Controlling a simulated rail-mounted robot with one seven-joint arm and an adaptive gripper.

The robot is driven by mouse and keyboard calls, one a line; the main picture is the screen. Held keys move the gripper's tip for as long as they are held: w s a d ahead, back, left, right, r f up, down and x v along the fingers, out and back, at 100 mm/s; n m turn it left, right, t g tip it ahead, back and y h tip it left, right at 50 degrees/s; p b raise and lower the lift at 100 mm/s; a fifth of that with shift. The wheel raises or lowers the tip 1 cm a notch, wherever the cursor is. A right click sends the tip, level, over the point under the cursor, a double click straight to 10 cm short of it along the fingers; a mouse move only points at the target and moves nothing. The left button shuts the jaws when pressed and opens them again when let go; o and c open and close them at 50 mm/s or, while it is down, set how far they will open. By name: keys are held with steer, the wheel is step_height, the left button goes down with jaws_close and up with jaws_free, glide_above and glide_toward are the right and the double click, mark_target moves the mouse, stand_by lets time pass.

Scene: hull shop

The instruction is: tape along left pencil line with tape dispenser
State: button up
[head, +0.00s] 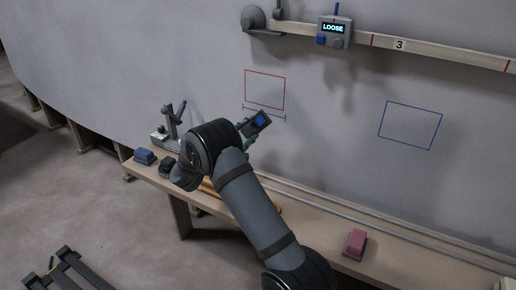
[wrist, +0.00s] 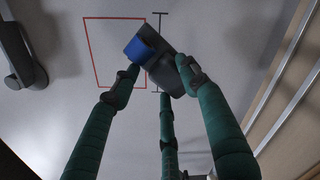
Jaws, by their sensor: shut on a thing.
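The tape dispenser (head: 261,119), dark with a blue part, is held in my gripper (head: 248,127) in front of the pale hull wall. The wrist view shows the dispenser (wrist: 152,55) tilted between the green fingers of my gripper (wrist: 157,76), which is shut on it. The left pencil line (head: 262,114) is a thin dark line with end ticks, just under a red rectangle (head: 265,90). In the wrist view the line (wrist: 160,30) runs beside the rectangle, and the dispenser hides part of it. I cannot tell whether the dispenser touches the wall.
A wooden bench (head: 320,238) runs below, with a blue block (head: 145,156), a dark block (head: 167,166) and a pink block (head: 354,244). A small tool stand (head: 170,133) is at its left end. A box reading LOOSE (head: 334,31) sits on the upper rail (head: 440,51). A blue rectangle (head: 410,125) is to the right.

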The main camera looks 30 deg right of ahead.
steer(key=shift+t, duration=0.3)
steer(key=shift+w+d+r, duration=0.15)
steer(key=shift+w+d, duration=1.8)
steer(key=shift+w, duration=0.15)
steer(key=o, duration=0.4)
steer(key=c, duration=0.4)
steer(key=shift+c, duration=0.2)
